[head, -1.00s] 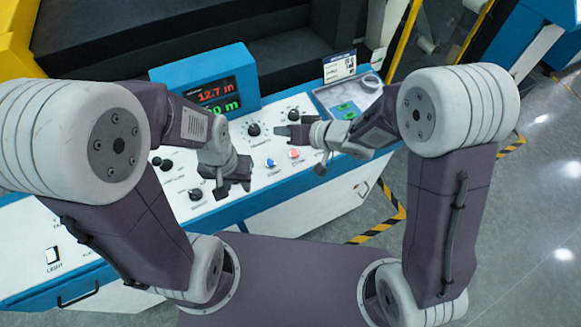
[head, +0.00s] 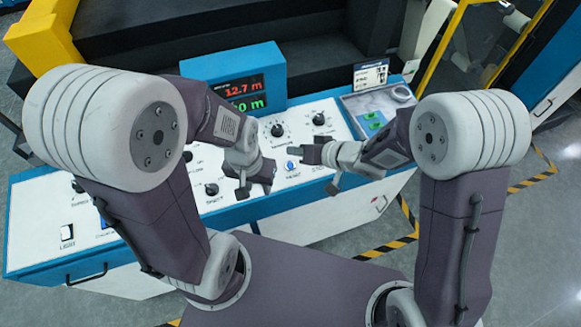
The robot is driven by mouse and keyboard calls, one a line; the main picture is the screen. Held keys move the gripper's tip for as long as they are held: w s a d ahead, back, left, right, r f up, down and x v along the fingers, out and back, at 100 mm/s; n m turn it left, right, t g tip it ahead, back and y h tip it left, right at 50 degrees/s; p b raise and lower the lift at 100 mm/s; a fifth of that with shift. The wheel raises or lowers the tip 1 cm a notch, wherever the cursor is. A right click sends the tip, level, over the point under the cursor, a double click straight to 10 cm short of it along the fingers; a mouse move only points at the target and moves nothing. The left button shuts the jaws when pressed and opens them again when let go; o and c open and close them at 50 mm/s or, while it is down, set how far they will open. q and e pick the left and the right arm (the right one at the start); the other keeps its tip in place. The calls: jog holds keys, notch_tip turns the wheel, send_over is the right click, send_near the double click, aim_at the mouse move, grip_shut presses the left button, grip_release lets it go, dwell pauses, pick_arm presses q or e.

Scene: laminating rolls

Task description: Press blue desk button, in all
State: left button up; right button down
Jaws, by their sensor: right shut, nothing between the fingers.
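The blue button (head: 291,165) is a small round cap on the white sloping control desk (head: 225,202), with a label below it. It shows in the gap between my two grippers. My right gripper (head: 307,154) is shut and empty, just above and to the right of the button in the picture. I see no clear contact. My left gripper (head: 264,181) hangs below and to the left of the button. Its fingers are dark and seen at an angle, so I cannot tell if they are open. The desk just right of the button is partly hidden by my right gripper.
Several black knobs, including one (head: 277,130), stand on the desk. A blue display box (head: 275,58) rises behind them.

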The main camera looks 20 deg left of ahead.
jog(key=b, duration=0.5)
send_over(294, 169)
jog(key=f, duration=0.6)
jog(key=shift+s+d, duration=0.1)
jog(key=shift+s, duration=0.15)
jog(key=shift+w+f, duration=0.1)
jog(key=shift+f, duration=0.25)
jog(key=shift+f, duration=0.15)
dwell(0.6)
jog(key=shift+w+f, duration=0.1)
jog(key=shift+f, duration=0.15)
jog(key=shift+f+b, duration=0.3)
jog(key=shift+f, duration=0.1)
dwell(0.5)
jog(key=shift+r, duration=0.15)
jog(key=shift+r+p, duration=0.7)
jog(key=shift+p, duration=0.25)
